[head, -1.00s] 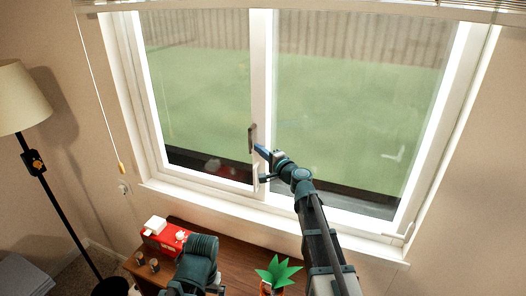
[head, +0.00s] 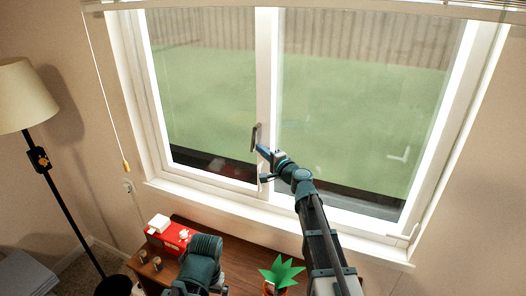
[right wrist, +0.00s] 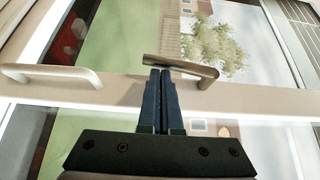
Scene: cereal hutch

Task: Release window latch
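The window latch handle (head: 255,137) is a short dark bar on the white middle post of the window, standing near upright in the head view. In the right wrist view the handle (right wrist: 185,67) lies across the fingertips. My right gripper (head: 262,151) reaches up to its lower end. In the right wrist view my right gripper's fingers (right wrist: 161,75) are together, their tips at the handle's edge and seemingly touching it; the bar does not show between them. A second, paler handle (right wrist: 50,74) is at left there. My left arm is low in the head view; its gripper is not visible.
A wooden table (head: 228,248) stands below the window with a red box (head: 172,238) and a green-leaved plant (head: 280,272). A floor lamp (head: 24,98) stands at left. A blind cord (head: 105,90) hangs left of the window.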

